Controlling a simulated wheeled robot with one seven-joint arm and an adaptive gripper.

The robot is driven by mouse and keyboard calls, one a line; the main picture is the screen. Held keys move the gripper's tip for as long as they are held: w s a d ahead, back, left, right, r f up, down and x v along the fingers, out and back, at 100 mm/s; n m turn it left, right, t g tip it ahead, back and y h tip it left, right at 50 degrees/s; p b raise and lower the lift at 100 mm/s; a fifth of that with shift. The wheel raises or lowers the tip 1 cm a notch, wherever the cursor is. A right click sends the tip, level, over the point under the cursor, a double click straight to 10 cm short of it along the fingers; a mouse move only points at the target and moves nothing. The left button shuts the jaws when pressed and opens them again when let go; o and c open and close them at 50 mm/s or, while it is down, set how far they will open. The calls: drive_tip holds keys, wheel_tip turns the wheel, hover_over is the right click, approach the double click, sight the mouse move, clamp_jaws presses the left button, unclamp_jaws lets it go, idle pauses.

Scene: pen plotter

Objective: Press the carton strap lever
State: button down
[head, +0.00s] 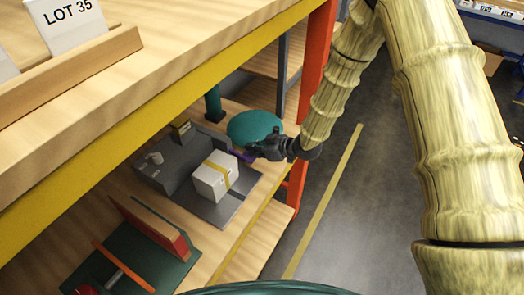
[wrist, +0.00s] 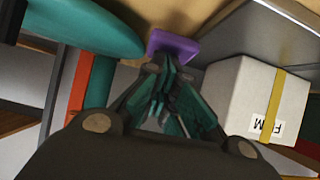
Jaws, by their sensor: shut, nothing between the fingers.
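A white carton (head: 208,181) with a yellow strap (head: 221,170) sits on a grey machine base (head: 228,208) on the lower shelf. It also shows at the right in the wrist view (wrist: 240,95). A small purple piece (head: 243,156), apparently the strap lever's end, is beside the carton. In the wrist view the purple piece (wrist: 173,44) is just beyond my fingertips. My gripper (head: 254,149) is shut and empty, its tips (wrist: 165,68) close together at the purple piece. I cannot tell whether they touch it; its lower edge is partly hidden by the fingers.
A round teal disc (head: 255,126) is close behind my gripper. The yellow-edged upper shelf (head: 150,112) overhangs on the left, and an orange post (head: 318,70) stands near my arm. A green stand with a red-edged board (head: 155,228) is at the lower left.

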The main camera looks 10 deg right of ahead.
drive_tip(key=shift+s+f, duration=0.2)
drive_tip(key=shift+f, duration=0.3)
drive_tip(key=r+p, duration=0.2)
drive_tip(key=r, duration=0.1)
drive_tip(key=r+p, duration=0.1)
drive_tip(key=shift+d+r, duration=0.25)
drive_tip(key=shift+d, duration=0.05)
drive_tip(key=b+v, duration=0.3)
drive_tip(key=v, duration=0.7)
drive_tip(key=shift+r, duration=0.3)
drive_tip(key=shift+a, duration=0.1)
drive_tip(key=s+d+f+m+g+h, duration=0.1)
drive_tip(key=s+d+f+m+h, duration=0.2)
drive_tip(key=s+f, duration=0.6)
drive_tip(key=s+d+f+m+g+h, duration=0.15)
drive_tip(key=s+f+m, duration=0.25)
drive_tip(key=s+f, duration=0.6)
drive_tip(key=s+d+f+m+g+h, duration=0.1)
drive_tip(key=s+d+f, duration=0.1)
drive_tip(key=s, duration=0.4)
drive_tip(key=s+d+f+m+g+h, duration=0.2)
drive_tip(key=s+f, duration=0.2)
drive_tip(key=s, duration=0.3)
drive_tip(key=s+d+f+m+g+h, duration=0.1)
drive_tip(key=s+d+f+h, duration=0.1)
drive_tip(key=s+f, duration=0.2)
drive_tip(key=s, duration=0.2)
drive_tip(key=shift+s+d, duration=0.3)
drive_tip(key=shift+d, duration=0.05)
